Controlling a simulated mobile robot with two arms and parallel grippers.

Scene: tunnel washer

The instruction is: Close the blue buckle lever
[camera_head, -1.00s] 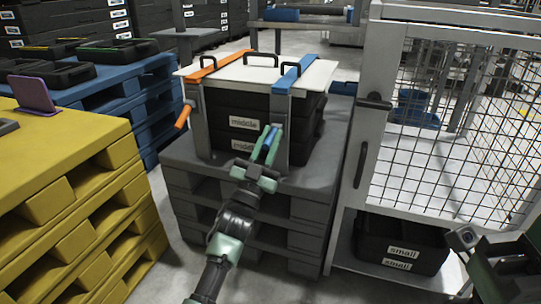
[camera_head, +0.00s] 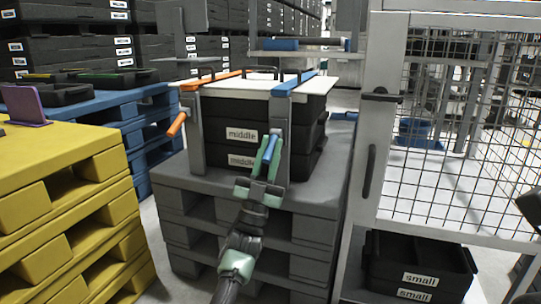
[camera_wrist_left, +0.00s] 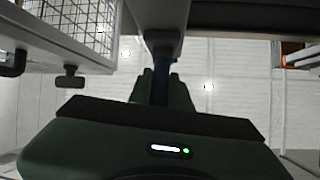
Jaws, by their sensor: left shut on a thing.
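The blue buckle lever (camera_head: 271,146) hangs at the front right of the strapped stack of black boxes. It slants down and a little out from the grey upright, below the blue strap (camera_head: 295,85). My left gripper (camera_head: 267,151) is shut on the lever from the front, with its green fingers on either side. The left wrist view shows the dark blue lever (camera_wrist_left: 160,82) between the fingers, partly hidden. The orange lever (camera_head: 176,125) at the front left sticks outward, under the orange strap (camera_head: 212,79). My right gripper cannot be made out.
The stack stands on grey pallets (camera_head: 240,205). A yellow pallet stack (camera_head: 60,190) stands at the left, a blue one (camera_head: 115,118) behind it. A wire-mesh cage (camera_head: 450,140) stands close on the right, with black "small" boxes (camera_head: 418,268) low down.

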